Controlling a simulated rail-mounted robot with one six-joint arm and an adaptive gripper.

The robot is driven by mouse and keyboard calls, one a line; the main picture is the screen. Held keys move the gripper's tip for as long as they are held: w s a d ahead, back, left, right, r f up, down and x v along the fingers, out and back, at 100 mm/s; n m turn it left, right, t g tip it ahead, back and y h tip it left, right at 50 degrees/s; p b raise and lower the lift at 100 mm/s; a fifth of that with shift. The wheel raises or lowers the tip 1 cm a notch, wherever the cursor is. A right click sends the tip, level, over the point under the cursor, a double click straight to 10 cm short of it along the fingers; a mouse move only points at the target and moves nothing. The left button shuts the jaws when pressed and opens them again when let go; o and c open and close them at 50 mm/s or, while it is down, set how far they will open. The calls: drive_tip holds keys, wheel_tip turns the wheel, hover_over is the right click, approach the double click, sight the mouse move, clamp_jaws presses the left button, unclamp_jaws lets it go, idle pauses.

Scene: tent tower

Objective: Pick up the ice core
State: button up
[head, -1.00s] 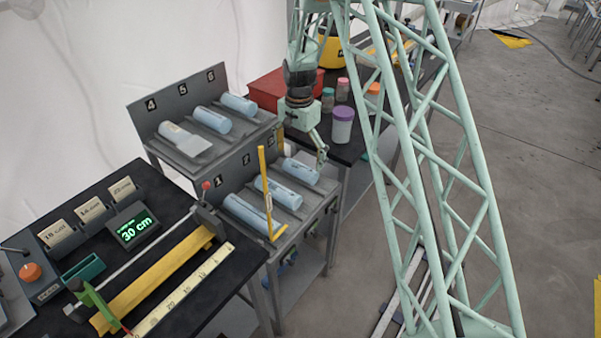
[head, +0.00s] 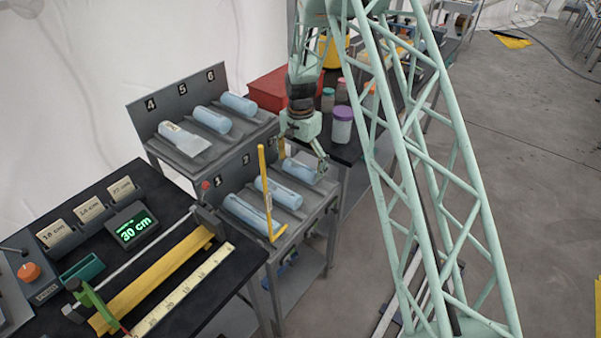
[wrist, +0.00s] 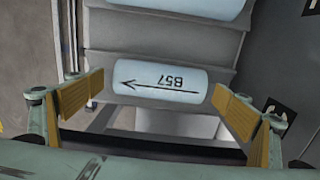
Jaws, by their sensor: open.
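A pale blue ice core (wrist: 160,84) marked "B57" with a black arrow lies in a grey tray slot between my finger pads in the wrist view. In the head view this core (head: 298,169) is the far one in the lower rack row. My gripper (head: 304,160) is open above it; in the wrist view the yellow pads of my gripper (wrist: 160,100) stand apart at both ends of the core, with a gap on each side. I cannot tell the height left between the pads and the tray.
Two more cores (head: 278,192) lie nearer in the lower row, and several (head: 238,104) lie on the upper shelf. A yellow upright post (head: 265,190) stands at the rack's front. A jar with a purple lid (head: 342,124) is behind my gripper.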

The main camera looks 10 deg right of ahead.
sight(300, 165)
drive_tip(key=shift+f, duration=1.1)
drive_tip(key=c, duration=1.1)
drive_tip(key=shift+r, duration=0.1)
drive_tip(key=shift+r+p, duration=0.4)
drive_tip(key=shift+r, duration=4.55)
